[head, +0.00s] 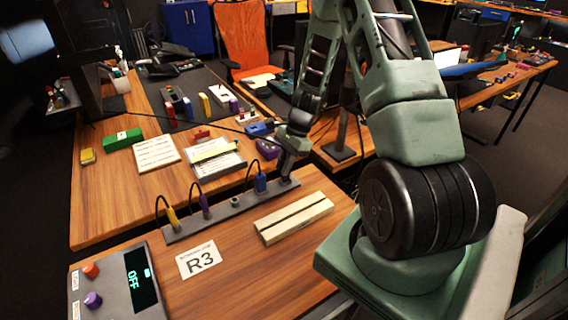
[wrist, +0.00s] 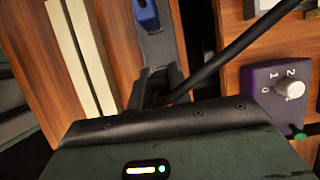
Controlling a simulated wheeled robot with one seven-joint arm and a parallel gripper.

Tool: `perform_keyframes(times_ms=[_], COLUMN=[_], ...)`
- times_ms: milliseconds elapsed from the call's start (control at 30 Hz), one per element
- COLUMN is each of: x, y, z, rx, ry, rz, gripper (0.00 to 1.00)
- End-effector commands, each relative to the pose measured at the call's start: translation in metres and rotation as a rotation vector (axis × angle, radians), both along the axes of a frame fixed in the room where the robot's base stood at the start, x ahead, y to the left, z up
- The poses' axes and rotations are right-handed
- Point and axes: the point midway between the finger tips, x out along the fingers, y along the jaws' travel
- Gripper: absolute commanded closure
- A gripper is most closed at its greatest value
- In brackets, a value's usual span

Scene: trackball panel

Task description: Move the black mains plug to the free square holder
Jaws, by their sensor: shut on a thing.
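A grey strip (head: 222,212) of holders lies on the wooden table. A yellow plug (head: 172,218), a purple plug (head: 205,208) and a blue plug (head: 261,183) stand in it. An empty holder (head: 235,202) sits between the purple and blue plugs; its shape is too small to tell. My gripper (head: 286,177) is at the strip's right end, shut on the black mains plug, which its fingers mostly hide. In the wrist view, the plug (wrist: 153,88) is between the jaws, with a thick black cable trailing up right. Whether the plug is seated is unclear.
A cream block (head: 293,217) lies in front of the strip, beside an R3 card (head: 202,259). A control box reading OFF (head: 120,284) is at front left. A purple knob box (wrist: 281,90) is near my gripper. Cables arch above the strip.

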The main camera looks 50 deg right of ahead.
Motion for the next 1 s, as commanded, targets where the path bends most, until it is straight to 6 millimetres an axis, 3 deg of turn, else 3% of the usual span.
perform_keyframes(times_ms=[867,900,967,1000], x=[0.000,0.000,0.000,0.000], y=[0.000,0.000,0.000,0.000], z=[-0.022,-0.021,-0.021,-0.021], rx=[0.000,0.000,0.000,0.000], ry=[0.000,0.000,0.000,0.000], rz=[-0.001,-0.001,-0.001,0.000], gripper=[0.98,0.72,0.55,0.55])
